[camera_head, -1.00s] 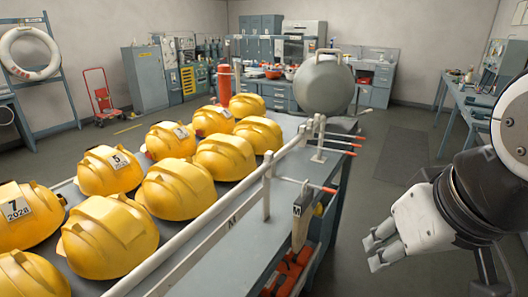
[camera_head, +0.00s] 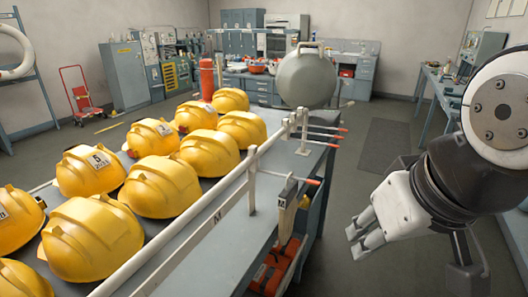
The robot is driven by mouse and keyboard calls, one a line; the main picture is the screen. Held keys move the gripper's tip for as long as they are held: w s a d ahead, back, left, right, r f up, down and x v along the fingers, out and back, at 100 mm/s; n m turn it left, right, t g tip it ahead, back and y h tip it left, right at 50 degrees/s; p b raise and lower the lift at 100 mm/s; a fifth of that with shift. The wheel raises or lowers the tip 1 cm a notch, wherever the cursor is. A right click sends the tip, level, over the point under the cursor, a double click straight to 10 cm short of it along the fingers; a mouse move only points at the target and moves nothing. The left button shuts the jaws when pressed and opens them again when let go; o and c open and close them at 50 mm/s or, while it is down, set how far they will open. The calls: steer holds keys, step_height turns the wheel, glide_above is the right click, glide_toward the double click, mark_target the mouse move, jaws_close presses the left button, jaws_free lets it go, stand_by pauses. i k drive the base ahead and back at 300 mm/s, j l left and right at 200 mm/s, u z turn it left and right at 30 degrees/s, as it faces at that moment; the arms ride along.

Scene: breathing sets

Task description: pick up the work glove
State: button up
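I cannot clearly make out a work glove. A narrow grey-tan item (camera_head: 287,208) with a dark M tag hangs at the right edge of the grey bench, below a red-tipped peg. It may be the glove, but its shape is too small to tell. My gripper (camera_head: 358,238) is at the right, over the floor, pointing left and down. Its two pale fingers are apart with nothing between them. It is to the right of the hanging item and clear of it.
Several yellow helmets (camera_head: 160,186) stand on the grey bench (camera_head: 238,238) at left. A white rail (camera_head: 205,222) runs along its edge, with red-tipped pegs (camera_head: 325,138) sticking out right. A large grey-green vessel (camera_head: 307,80) stands behind. Floor with a dark mat (camera_head: 382,146) is open on the right.

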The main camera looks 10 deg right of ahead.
mark_target(287, 200)
steer(key=i+l, duration=0.15)
steer(key=l, duration=0.15)
steer(key=i+l, duration=0.2)
steer(key=i+l+u, duration=0.15)
steer(key=l+u, duration=0.15)
steer(key=i+l+u, duration=0.25)
steer(key=l, duration=0.2)
steer(key=l+u, duration=0.4)
steer(key=u, duration=0.25)
